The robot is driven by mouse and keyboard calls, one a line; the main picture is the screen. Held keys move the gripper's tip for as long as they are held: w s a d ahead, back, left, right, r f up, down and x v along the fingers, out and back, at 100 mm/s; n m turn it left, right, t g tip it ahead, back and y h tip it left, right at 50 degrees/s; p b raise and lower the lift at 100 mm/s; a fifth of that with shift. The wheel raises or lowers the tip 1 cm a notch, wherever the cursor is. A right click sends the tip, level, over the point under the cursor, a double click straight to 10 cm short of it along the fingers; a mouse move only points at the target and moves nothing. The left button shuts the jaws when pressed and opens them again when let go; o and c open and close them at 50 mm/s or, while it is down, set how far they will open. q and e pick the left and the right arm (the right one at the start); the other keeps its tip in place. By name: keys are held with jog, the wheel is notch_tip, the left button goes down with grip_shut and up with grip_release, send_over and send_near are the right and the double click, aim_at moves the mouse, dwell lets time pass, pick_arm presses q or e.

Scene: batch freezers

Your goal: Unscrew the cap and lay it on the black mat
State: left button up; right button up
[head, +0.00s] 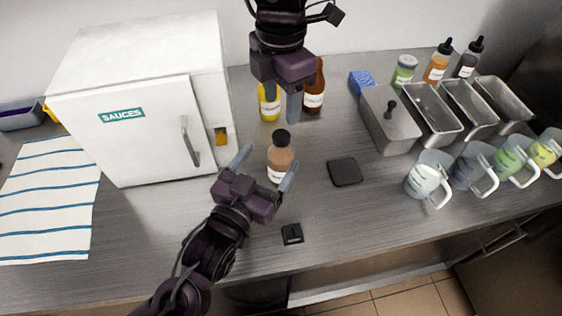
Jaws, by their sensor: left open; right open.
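A bottle (281,161) with pinkish-brown contents and a white label stands upright on the steel counter. Its black cap (281,137) sits on top. My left gripper (266,167) is open, its fingers either side of the bottle's body; whether they touch it I cannot tell. My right gripper (281,103) is open above and behind the bottle, fingers pointing down, apart from the cap. The black mat (344,172) lies flat and bare on the counter, right of the bottle.
A white SAUCES cabinet (145,120) stands left. A yellow bottle (269,106) and a brown bottle (314,92) stand behind. Steel bins (389,128) and handled jugs (425,178) stand right. A small black object (292,234) lies in front.

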aim_at(283, 148)
pick_arm(q)
notch_tip(283, 148, down, 4)
jog(key=shift+r, duration=0.1)
jog(key=x, duration=0.7)
jog(key=shift+w+d, duration=0.15)
jog(key=shift+w, duration=0.15)
pick_arm(e)
jog(key=shift+w, duration=0.1)
